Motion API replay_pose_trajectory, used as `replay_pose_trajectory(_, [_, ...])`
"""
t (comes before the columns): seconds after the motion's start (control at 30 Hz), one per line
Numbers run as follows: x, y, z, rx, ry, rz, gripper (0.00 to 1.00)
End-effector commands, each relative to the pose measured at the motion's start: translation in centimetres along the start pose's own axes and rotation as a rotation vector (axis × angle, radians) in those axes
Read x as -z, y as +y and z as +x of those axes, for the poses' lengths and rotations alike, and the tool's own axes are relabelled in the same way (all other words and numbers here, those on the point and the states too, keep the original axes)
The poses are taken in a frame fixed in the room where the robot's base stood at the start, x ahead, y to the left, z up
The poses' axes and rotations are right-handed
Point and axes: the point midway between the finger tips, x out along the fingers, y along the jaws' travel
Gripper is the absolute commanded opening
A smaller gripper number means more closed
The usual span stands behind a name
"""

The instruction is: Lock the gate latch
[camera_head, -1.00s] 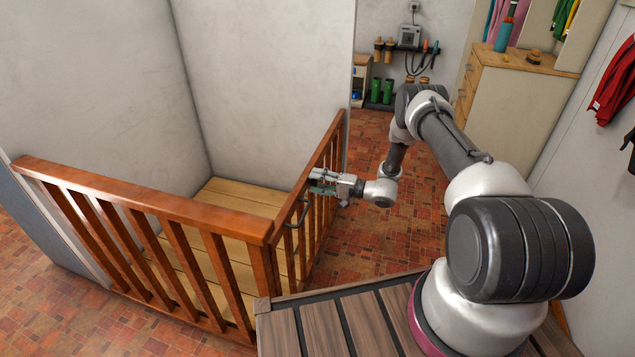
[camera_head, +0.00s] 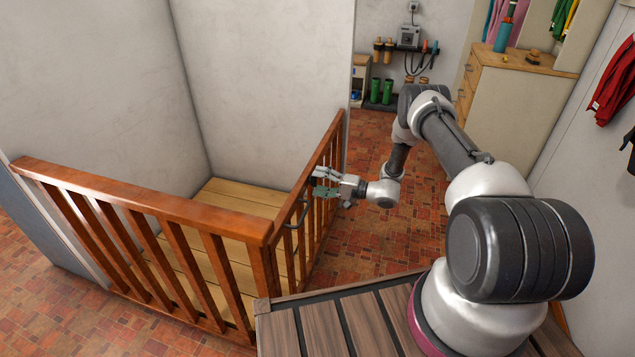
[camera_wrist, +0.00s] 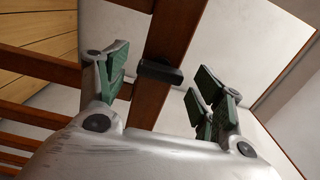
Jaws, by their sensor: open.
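The reddish-brown wooden gate (camera_head: 328,147) with upright slats runs along the right side of the stair opening in the head view. A dark curved metal piece (camera_head: 301,212), which may be part of the latch, is on its near portion. My gripper (camera_head: 316,182) is at the gate's slats, beyond that dark piece. In the wrist view my gripper (camera_wrist: 160,76) is open, with its green-padded fingers apart on either side of a wooden upright. A small black block (camera_wrist: 160,73) on that upright lies between the fingers in the picture. Whether the fingers touch it I cannot tell.
A wooden railing (camera_head: 150,197) meets the gate at a corner post at the near side. Pale wooden steps (camera_head: 235,200) lie behind them. Tiled floor (camera_head: 362,245) is open to the right of the gate. A drawer cabinet (camera_head: 520,105) stands at the back right.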

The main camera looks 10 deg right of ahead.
Motion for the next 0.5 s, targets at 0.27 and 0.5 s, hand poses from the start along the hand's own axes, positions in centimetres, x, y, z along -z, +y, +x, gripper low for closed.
replay_pose_trajectory(0.27, [0.2,0.0,-6.0,0.0,0.006,0.001,0.68])
replay_pose_trajectory(0.5, [0.2,0.0,-10.0,-0.001,0.004,0.0,0.68])
